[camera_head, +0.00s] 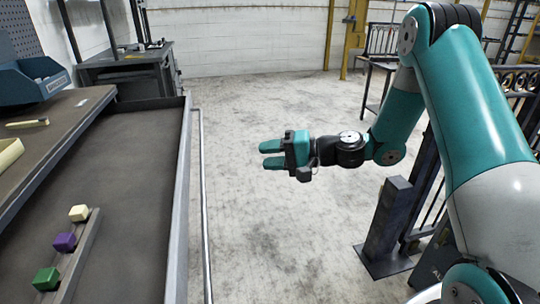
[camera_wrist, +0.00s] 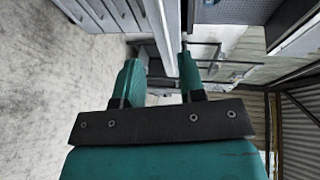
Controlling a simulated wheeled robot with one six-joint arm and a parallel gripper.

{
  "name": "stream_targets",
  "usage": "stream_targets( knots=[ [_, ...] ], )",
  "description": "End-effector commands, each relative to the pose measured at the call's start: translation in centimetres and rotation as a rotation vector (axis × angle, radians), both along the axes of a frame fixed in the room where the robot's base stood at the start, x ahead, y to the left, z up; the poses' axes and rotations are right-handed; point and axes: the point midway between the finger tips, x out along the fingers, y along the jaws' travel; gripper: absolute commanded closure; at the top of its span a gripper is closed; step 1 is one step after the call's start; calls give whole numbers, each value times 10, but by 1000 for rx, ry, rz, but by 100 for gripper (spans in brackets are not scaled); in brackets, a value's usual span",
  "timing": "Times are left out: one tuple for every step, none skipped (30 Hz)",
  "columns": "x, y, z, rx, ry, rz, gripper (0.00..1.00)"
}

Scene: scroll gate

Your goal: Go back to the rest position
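My gripper (camera_head: 272,155) is held out over the open concrete floor in the head view, to the right of the workbench, with its fingers pointing left. In the wrist view its two teal fingers (camera_wrist: 158,80) stand apart with nothing between them. The gripper is open and empty, clear of the bench and everything around it. My arm reaches in from the right side of the head view.
The workbench (camera_head: 184,200) at left carries a white cube (camera_head: 79,213), a purple cube (camera_head: 65,242) and a green cube (camera_head: 46,279) along a rail. A dark post (camera_head: 388,220) with a metal gate stands under my arm. The middle floor is free.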

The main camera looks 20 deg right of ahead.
Motion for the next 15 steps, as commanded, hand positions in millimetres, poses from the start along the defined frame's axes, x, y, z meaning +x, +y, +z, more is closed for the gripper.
stream_targets(
  knots=[
    [0,0,0,0,0,0,64],
    [0,0,0,0,0,0,64],
    [0,0,0,0,0,0,64],
    [0,0,0,0,0,0,64],
    [0,0,0,0,0,0,64],
    [0,0,0,0,0,0,64],
    [0,1,0,-1,0,2,64],
    [-1,2,1,-5,-1,8,64],
    [-3,6,3,-17,-4,22,64],
    [-6,11,6,-32,-8,39,64],
    [-9,17,9,-54,-12,63,64],
    [-17,27,14,-91,-21,105,64],
    [-23,36,19,-126,-29,142,64],
    [-32,46,24,-167,-37,185,64],
    [-46,59,31,-229,-49,249,64]
  ],
)
